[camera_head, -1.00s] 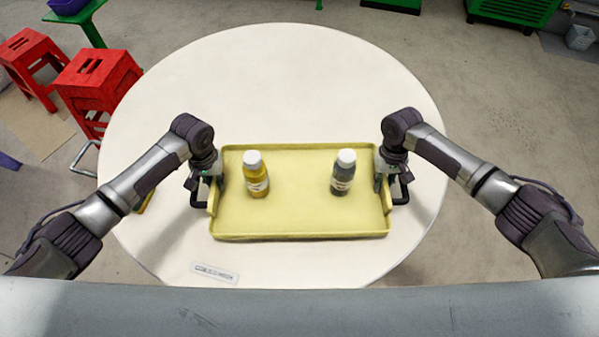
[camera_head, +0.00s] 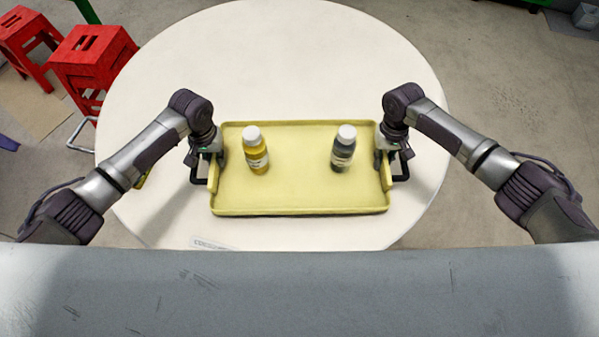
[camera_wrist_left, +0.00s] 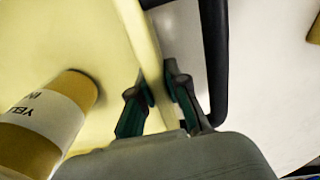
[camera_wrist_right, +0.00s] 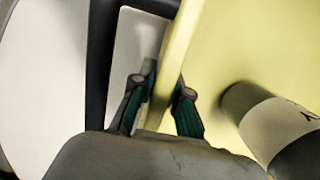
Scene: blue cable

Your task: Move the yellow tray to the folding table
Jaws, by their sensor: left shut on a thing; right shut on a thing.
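The yellow tray (camera_head: 300,190) is over the round white table, level, with a black handle at each end. A yellow bottle (camera_head: 256,150) with a white cap stands upright in its left part. A dark grey bottle (camera_head: 343,149) with a white cap stands upright in its right part. My left gripper (camera_wrist_left: 160,85) is shut on the tray's left wall, inside the black handle. My right gripper (camera_wrist_right: 165,92) is shut on the tray's right wall the same way. I cannot tell whether the tray touches the tabletop. I cannot make out a folding table.
The round white table (camera_head: 300,60) has bare room behind the tray. A label (camera_head: 212,244) lies near its front edge, partly hidden by my body. Red stools (camera_head: 92,60) stand at the left. Floor is open at the right.

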